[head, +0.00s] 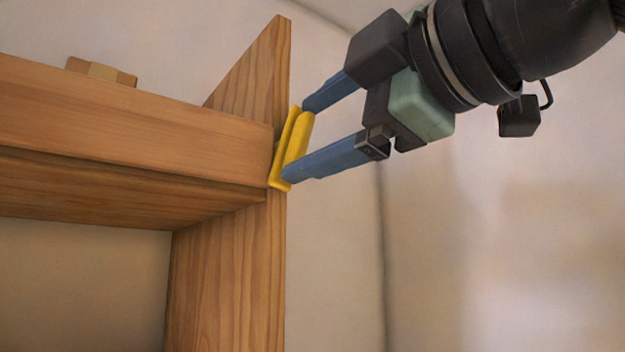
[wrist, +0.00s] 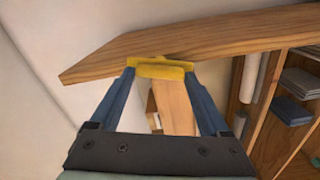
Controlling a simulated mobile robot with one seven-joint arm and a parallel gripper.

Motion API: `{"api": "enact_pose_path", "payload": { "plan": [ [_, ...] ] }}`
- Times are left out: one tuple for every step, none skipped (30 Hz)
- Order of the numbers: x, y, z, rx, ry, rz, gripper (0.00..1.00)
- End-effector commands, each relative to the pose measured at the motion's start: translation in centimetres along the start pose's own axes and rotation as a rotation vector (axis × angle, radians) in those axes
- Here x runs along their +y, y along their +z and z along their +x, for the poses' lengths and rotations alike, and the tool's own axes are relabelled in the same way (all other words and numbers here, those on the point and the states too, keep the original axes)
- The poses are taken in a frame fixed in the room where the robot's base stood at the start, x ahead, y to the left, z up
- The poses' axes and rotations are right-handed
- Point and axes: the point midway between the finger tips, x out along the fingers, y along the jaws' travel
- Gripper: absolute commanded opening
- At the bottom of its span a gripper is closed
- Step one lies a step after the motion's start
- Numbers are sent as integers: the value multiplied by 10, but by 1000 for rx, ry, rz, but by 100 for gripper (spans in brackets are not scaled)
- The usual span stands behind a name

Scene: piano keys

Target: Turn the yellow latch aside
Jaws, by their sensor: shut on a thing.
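The yellow latch (head: 297,138) sits at the right end of a horizontal wooden beam, against the upright wooden board. In the head view it stands tilted, its top leaning right. My gripper (head: 298,142) reaches it from the right with its two blue fingers, one at the upper end and one at the lower end of the latch. In the wrist view the latch (wrist: 163,70) lies across between the tips of my gripper (wrist: 160,76). The fingers are shut on it. The latch's mounting behind it is hidden.
The wooden upright (head: 230,270) and the wooden beam (head: 130,115) stand close to the fingers. A small wooden block (head: 101,72) rests on top of the beam. In the wrist view, shelves with stacked grey items (wrist: 292,110) show at right. The space right of the upright is open.

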Motion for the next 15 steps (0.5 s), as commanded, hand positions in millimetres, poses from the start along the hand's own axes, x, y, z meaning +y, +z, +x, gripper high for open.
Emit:
{"api": "enact_pose_path", "payload": {
  "plan": [
    [1,1,1,-3,1,-37,24],
    [1,1,1,-3,2,-59,24],
    [1,1,1,-3,2,-88,24],
    [1,1,1,-3,2,-108,24],
    [1,1,0,-3,3,-126,24],
    [1,1,0,-3,3,-151,24],
    [1,1,0,-3,4,-167,24],
    [1,1,0,-3,4,-183,24],
    [2,1,0,-3,5,-202,24],
    [2,1,0,-3,5,-214,24],
    [2,1,0,-3,5,-226,24],
    [2,0,0,-2,5,-241,24],
    [2,0,0,-2,5,-249,24],
    [2,0,0,-2,6,-258,24],
    [2,0,0,-2,6,-268,24]
  ]
}}
